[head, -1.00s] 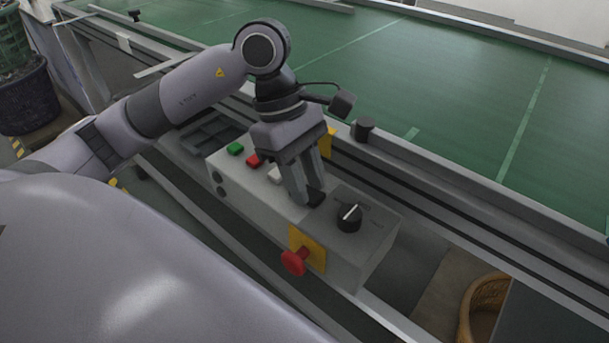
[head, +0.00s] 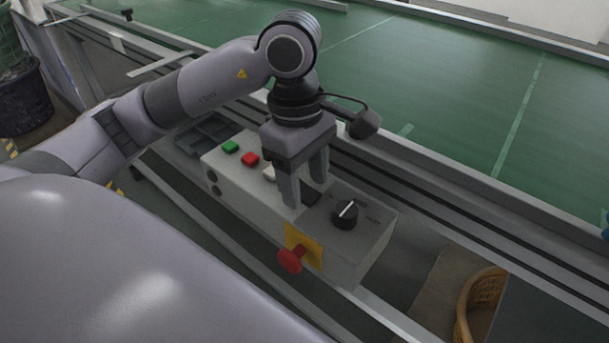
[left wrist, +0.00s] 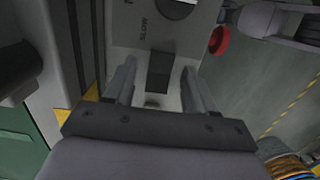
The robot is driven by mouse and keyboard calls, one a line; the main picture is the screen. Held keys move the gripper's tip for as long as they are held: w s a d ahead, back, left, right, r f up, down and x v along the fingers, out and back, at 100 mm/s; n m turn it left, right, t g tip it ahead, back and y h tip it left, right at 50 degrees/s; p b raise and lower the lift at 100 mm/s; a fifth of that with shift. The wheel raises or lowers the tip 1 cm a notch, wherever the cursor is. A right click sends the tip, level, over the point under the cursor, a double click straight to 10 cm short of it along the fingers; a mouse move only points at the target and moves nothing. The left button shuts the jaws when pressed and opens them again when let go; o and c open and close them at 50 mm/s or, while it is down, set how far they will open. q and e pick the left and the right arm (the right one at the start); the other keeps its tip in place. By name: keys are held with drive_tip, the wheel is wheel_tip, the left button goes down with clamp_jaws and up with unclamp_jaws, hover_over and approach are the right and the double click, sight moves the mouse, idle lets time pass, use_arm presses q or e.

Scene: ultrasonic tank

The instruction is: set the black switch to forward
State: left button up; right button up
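The black switch (head: 311,197) is a small dark rocker on top of the grey control box (head: 222,166), beside a black rotary knob (head: 345,214). My left gripper (head: 304,190) points down at the box with its fingers apart, close to the switch. In the left wrist view the switch (left wrist: 159,72) shows between the two open fingers (left wrist: 157,88), with nothing held. I cannot tell whether a finger touches it, or which way it is tipped. Part of the switch is behind a finger in the head view. My right gripper is not in view.
The box top also has a green button (head: 230,146), a red button (head: 250,159) and a pale button (head: 269,173) near the gripper. A red mushroom button (head: 290,260) on a yellow plate sticks out in front. A green conveyor belt (head: 450,100) lies behind.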

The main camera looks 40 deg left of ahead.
sight(302, 187)
use_arm(q)
drive_tip(key=shift+r, duration=0.1)
drive_tip(key=r, duration=0.4)
drive_tip(key=r+p, duration=0.1)
drive_tip(key=shift+a+r, duration=0.3)
drive_tip(key=shift+r, duration=0.7)
